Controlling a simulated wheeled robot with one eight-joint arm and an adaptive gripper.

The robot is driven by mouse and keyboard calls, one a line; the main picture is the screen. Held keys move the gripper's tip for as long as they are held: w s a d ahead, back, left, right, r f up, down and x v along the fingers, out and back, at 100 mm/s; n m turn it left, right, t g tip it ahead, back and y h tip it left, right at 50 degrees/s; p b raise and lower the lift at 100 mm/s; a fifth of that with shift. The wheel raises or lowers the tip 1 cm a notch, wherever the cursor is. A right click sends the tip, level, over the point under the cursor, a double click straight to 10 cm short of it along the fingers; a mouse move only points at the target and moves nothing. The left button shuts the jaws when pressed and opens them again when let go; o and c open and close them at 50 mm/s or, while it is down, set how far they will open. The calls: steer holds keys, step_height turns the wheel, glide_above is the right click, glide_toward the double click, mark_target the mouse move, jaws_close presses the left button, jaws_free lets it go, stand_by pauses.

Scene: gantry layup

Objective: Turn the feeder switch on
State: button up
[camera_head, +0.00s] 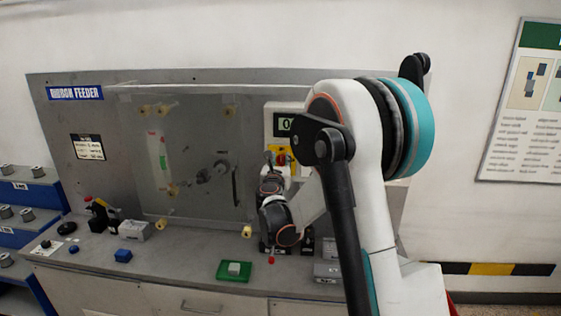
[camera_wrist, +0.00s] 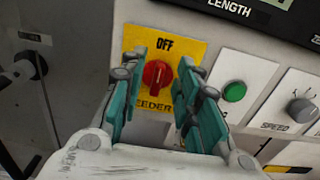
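The feeder switch is a red rotary knob (camera_wrist: 157,75) on a yellow plate (camera_wrist: 188,48) marked OFF above and EEDER below. The knob's grip ridge stands roughly upright, toward OFF. In the wrist view my gripper (camera_wrist: 160,68) has its teal fingers on the left and right of the knob, with gaps visible on both sides. It is open and appears not to touch the knob. In the head view the yellow plate (camera_head: 282,150) shows partly behind my gripper (camera_head: 268,160), under a small display. How far the fingertips are from the panel is hard to tell.
A green button (camera_wrist: 234,92) and a grey SPEED knob (camera_wrist: 302,109) sit right of the switch. A clear cover (camera_head: 200,120) stands left of it.

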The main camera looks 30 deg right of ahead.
steer(key=shift+w+d, duration=0.35)
steer(key=shift+w, duration=0.15)
jaws_close()
